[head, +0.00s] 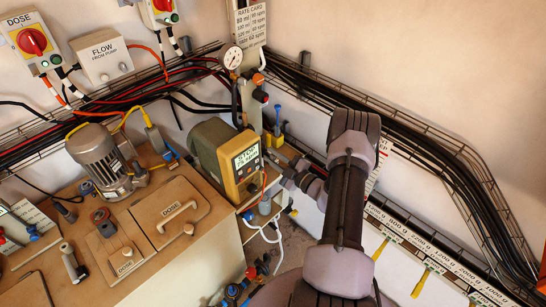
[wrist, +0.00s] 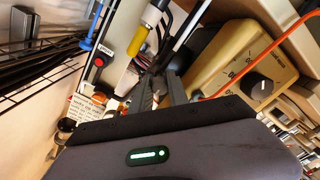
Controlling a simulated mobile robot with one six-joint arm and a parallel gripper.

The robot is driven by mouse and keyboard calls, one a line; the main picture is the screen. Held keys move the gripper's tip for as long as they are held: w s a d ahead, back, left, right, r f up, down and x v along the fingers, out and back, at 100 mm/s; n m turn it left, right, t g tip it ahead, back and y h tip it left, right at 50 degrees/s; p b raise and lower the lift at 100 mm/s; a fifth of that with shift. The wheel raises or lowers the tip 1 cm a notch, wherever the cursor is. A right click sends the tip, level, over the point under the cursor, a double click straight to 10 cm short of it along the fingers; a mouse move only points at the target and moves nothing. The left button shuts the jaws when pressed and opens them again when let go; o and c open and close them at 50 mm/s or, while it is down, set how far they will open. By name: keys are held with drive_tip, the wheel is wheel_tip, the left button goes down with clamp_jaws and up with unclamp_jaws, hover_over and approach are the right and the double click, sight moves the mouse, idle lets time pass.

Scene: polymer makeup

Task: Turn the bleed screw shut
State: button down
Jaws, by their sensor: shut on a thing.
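My gripper (head: 270,157) reaches in from the right, just beside the dosing pump (head: 210,148) with its yellow display face. In the wrist view my gripper's dark fingers (wrist: 160,76) are close together and shut on a small part at their tips. The part sits where the bleed screw would be, but the fingers hide most of it, so its turn cannot be read. The pump shows in the wrist view as a beige housing (wrist: 225,50) with a black knob, just right of the fingers.
A yellow-and-white fitting (wrist: 135,65) stands close left of the fingers. A blue-handled valve (head: 278,112) and a pressure gauge (head: 233,57) are on the pipework behind. An orange line (wrist: 285,45) crosses the pump face. A grey motor (head: 100,155) stands on the tank top at left.

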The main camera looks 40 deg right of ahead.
idle(0.5)
drive_tip(key=c, duration=1.3)
unclamp_jaws()
drive_tip(key=s, duration=0.5)
drive_tip(key=s+d+p, duration=0.1)
drive_tip(key=s, duration=1.1)
drive_tip(key=shift+s+d+p, duration=0.15)
drive_tip(key=shift+s+p, duration=0.1)
drive_tip(key=shift+p, duration=0.15)
